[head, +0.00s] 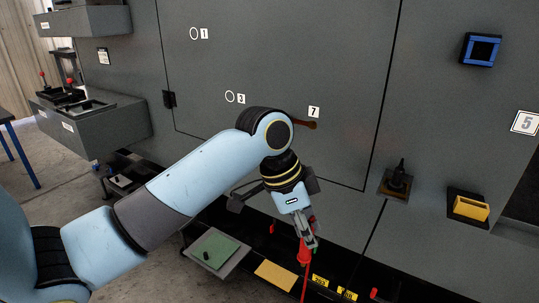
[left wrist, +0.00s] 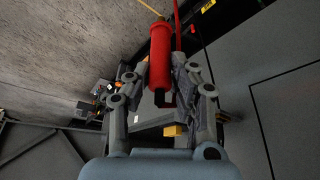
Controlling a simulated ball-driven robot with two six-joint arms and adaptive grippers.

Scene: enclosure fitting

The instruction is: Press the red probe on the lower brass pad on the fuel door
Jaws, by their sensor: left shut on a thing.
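The red probe (head: 304,254) is held in my left gripper (head: 306,238), with a red lead hanging below it. In the left wrist view the red probe (left wrist: 160,58) sits between the two fingers of my left gripper (left wrist: 163,85), which are shut on it. The fuel door (head: 345,60) is a large grey panel with dark seams, marked 1, 3 and 7. White rings stand beside the 1 (head: 194,33) and the 3 (head: 230,96). No brass pad is clearly visible, and my left arm covers part of the door's lower area. My right gripper is not in view.
A brown handle (head: 305,124) sticks out near the 7. A dark hinge (head: 169,99) is on the left seam. At right are a blue frame (head: 481,50), a black knob (head: 398,180) and a yellow block (head: 471,208). A green-topped tray (head: 215,249) is low down.

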